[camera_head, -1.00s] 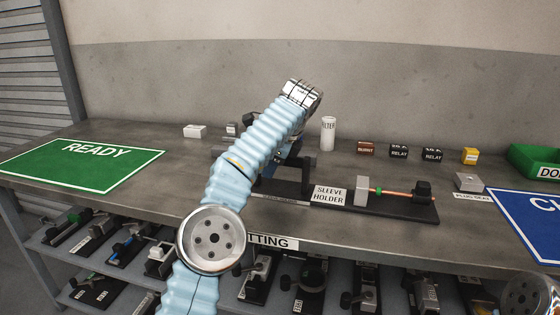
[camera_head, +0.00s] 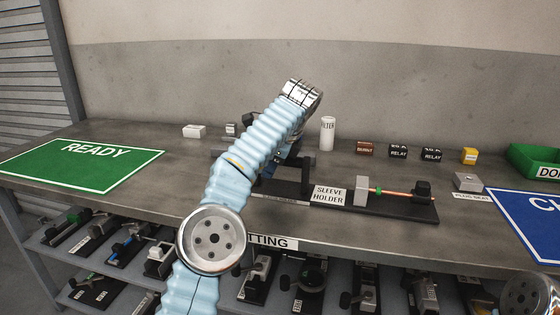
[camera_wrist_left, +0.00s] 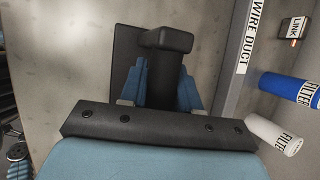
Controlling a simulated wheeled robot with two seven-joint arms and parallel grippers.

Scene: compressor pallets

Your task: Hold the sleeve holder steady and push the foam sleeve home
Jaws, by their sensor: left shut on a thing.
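The sleeve holder is a dark base with a white "SLEEVE HOLDER" label (camera_head: 328,195). A pale block (camera_head: 361,190), a green ring, a copper-coloured rod (camera_head: 392,192) and a black block (camera_head: 422,188) stand on its right part. The left part is mostly hidden behind my left arm. My left gripper (camera_wrist_left: 163,85) is shut on a black upright piece with a wider top (camera_wrist_left: 166,42), seen in the left wrist view. In the head view the arm hides most of this grip. I cannot make out the foam sleeve for certain. My right gripper is out of view.
A white filter (camera_head: 328,133), a brown box (camera_head: 366,149), relay boxes (camera_head: 398,152) and a yellow box (camera_head: 470,156) stand behind the holder. A green READY mat (camera_head: 80,165) lies left, a blue mat (camera_head: 535,222) right.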

